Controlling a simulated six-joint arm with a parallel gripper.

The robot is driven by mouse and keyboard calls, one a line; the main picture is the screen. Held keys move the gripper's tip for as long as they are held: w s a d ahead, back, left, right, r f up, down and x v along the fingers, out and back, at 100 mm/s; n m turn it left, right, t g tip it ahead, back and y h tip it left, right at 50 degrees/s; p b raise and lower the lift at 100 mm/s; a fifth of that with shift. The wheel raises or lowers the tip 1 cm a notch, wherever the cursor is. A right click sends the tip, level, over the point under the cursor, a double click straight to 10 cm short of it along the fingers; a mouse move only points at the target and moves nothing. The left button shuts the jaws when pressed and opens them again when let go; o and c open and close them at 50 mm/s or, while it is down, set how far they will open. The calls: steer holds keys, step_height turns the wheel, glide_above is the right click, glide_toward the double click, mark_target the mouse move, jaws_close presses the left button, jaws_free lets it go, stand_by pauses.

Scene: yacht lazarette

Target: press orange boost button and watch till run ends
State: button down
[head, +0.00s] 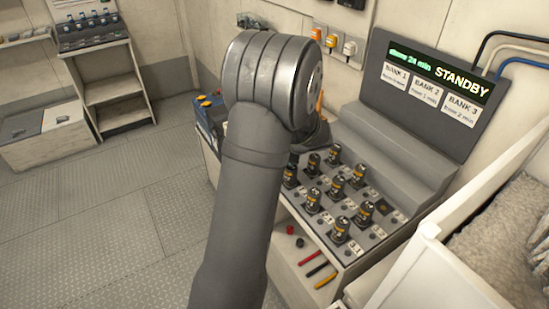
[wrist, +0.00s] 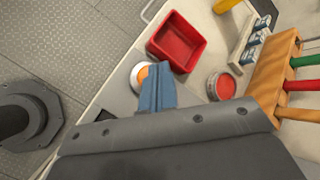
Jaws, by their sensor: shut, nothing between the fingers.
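In the head view my arm hides the button and the gripper.
In the wrist view, a red tray (wrist: 172,52), a round red-filled container (wrist: 221,86) and an orange rack (wrist: 272,78) with coloured handles stand close to my fingers. In the head view, several dark cylinders (head: 336,180) stand in the console. Grey floor (head: 110,215) lies clear at left.

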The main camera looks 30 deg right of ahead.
steer(key=shift+s+a+f, duration=0.1)
steer(key=shift+s+f, duration=0.05)
steer(key=shift+f, duration=0.4)
steer(key=shift+s+a+f, duration=0.1)
steer(key=shift+f, duration=0.4)
stand_by(0.4)
steer(key=shift+s+a+r, duration=0.1)
steer(key=shift+a+r, duration=0.05)
steer(key=shift+r, duration=0.15)
stand_by(0.3)
steer(key=shift+r, duration=2.7)
steer(key=shift+w, duration=0.2)
steer(key=r, duration=0.5)
steer(key=shift+w+d+r, duration=0.15)
steer(key=shift+d+r, duration=0.1)
steer(key=shift+d, duration=0.05)
